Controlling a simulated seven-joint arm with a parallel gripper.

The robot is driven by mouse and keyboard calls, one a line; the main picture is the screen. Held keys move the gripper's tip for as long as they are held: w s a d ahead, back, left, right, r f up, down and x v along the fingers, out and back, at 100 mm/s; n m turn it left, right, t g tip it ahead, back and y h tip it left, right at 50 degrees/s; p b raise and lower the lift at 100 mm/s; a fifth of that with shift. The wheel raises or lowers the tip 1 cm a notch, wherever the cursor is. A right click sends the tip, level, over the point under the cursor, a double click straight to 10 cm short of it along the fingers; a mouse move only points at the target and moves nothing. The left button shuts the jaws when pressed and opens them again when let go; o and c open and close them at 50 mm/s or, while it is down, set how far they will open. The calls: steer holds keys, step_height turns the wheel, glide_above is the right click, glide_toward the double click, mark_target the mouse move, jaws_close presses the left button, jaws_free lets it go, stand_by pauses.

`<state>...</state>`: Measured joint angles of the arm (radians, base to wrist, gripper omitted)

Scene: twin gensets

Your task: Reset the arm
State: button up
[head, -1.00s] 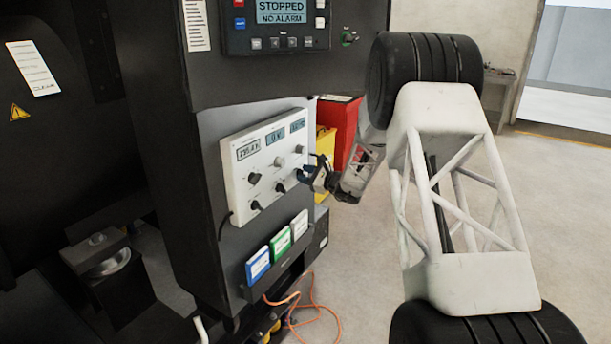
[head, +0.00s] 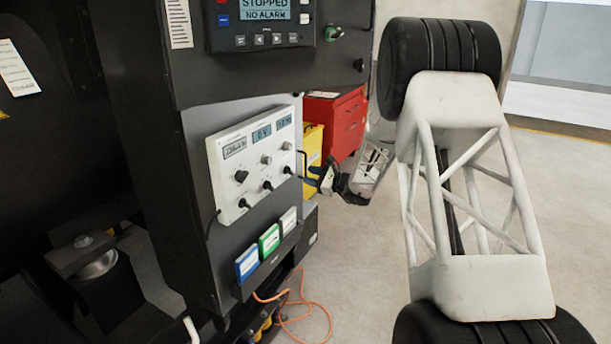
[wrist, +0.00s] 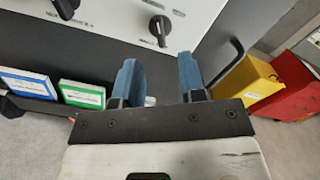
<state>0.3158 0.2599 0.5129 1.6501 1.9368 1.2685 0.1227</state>
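My gripper (head: 318,176) is just right of the white instrument panel (head: 228,182) in the head view, apart from it. In the wrist view my gripper (wrist: 164,82) shows two blue fingers spread apart, with nothing between them. A black knob (wrist: 160,28) on the white panel lies beyond the fingertips. My white truss arm reaches from the right of the head view to the gripper.
A controller screen (head: 264,12) reads STOPPED, NO ALARM. Blue, green and white cards (head: 268,241) sit below the panel. A red cabinet (head: 343,125) and a yellow box (head: 312,150) stand behind the gripper. An orange cable (head: 312,305) lies on the floor. Open floor is at right.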

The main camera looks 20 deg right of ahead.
steer(key=shift+s, duration=0.1)
stand_by(0.4)
steer(key=s+a+r+n+g+h, duration=0.1)
steer(key=s+a+r+n+g, duration=0.3)
steer(key=s, duration=0.5)
steer(key=s+a+r+n+g+h, duration=0.1)
steer(key=s+a+r+n+g, duration=0.25)
steer(key=s+a, duration=0.4)
steer(key=s+a+r+n+g+h, duration=0.1)
steer(key=s+a+r+n+g, duration=0.2)
steer(key=s, duration=0.7)
steer(key=s+d+r+n+h, duration=0.1)
steer(key=s+n+h, duration=0.9)
steer(key=s, duration=2.3)
steer(key=shift+d+r, duration=0.15)
steer(key=shift+d, duration=0.55)
